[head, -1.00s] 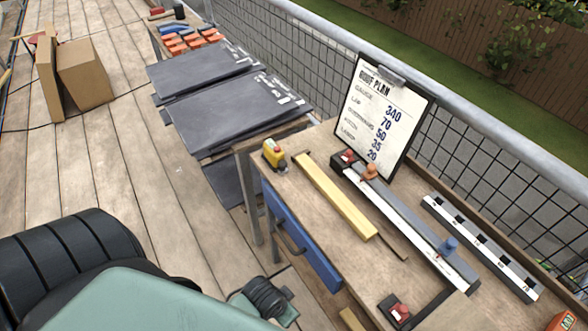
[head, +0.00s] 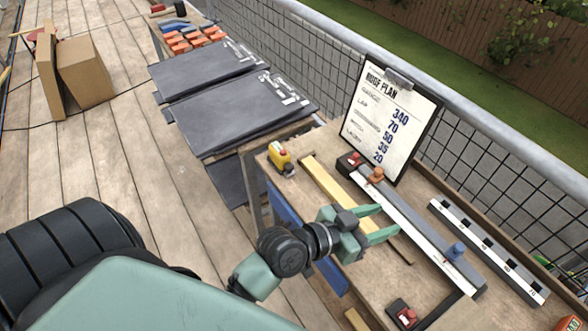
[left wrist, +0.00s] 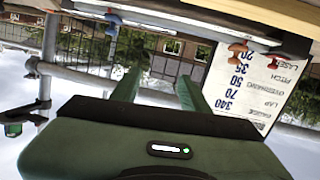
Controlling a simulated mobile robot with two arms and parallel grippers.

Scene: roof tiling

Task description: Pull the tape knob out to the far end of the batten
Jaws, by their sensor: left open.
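I cannot make out a separate knob on the case. My left gripper (head: 391,219) is open and empty, its fingers over the bench between the batten's right part and the grey rail. My right gripper is not in view.
A grey rail (head: 410,213) bears an orange knob (head: 376,175) and a blue knob (head: 456,250). A marked white strip (head: 490,252) lies behind it. A clipboard (head: 388,115) stands upright at the back. A red-topped block (head: 403,314) sits at the front.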

